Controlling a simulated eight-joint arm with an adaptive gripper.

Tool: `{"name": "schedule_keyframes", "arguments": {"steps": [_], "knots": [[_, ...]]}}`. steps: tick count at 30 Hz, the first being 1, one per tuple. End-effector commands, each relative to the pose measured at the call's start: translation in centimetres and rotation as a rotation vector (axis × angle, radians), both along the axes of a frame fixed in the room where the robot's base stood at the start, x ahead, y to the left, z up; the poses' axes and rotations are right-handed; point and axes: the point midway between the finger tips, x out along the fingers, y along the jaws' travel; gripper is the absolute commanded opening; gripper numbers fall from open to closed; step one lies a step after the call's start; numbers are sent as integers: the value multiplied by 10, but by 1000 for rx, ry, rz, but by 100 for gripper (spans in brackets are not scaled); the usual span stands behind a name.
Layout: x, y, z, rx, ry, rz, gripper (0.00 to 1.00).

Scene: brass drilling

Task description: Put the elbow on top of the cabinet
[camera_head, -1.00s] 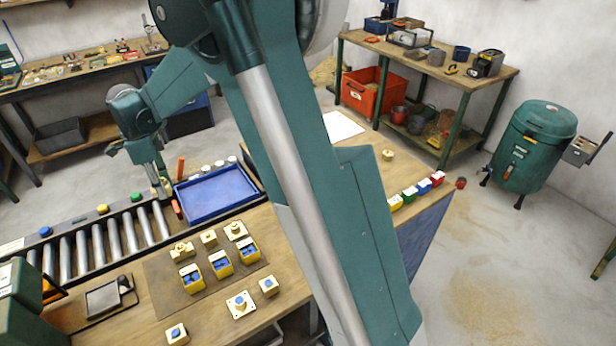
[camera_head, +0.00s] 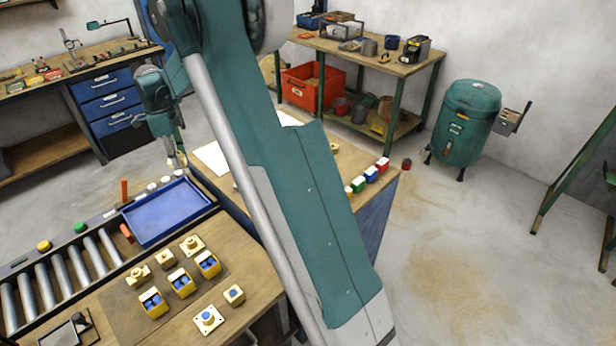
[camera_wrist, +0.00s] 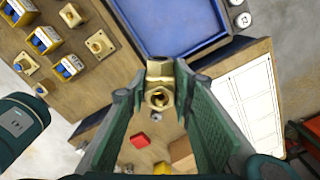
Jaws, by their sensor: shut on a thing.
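My gripper (camera_wrist: 160,100) is shut on a brass elbow (camera_wrist: 160,72), whose round opening faces the wrist camera. In the head view my gripper (camera_head: 176,160) hangs past the far corner of the blue tray, close to the white sheet; the elbow is too small to make out there. A wooden-topped unit with a blue side (camera_head: 378,222) stands right of the work table, partly hidden by my arm. It may be the cabinet. A blue drawer unit (camera_head: 108,98) also stands under the far left bench.
The blue tray (camera_head: 165,212) sits beside the roller conveyor (camera_head: 70,262). Brass fittings and yellow bins (camera_head: 181,284) stand on the work table. Coloured boxes (camera_head: 370,174) line the right edge of the blue-sided unit. A white sheet (camera_head: 212,160) lies on its top.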

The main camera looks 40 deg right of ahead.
Motion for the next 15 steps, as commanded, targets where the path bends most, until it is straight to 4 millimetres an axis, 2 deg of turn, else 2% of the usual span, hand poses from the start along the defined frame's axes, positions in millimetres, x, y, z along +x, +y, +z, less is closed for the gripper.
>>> {"name": "schedule_keyframes", "arguments": {"steps": [1, 15], "knots": [[2, -18, 1, 0, 0, -21, 2], [1, -162, 0, 0, 0, -192, 2]]}}
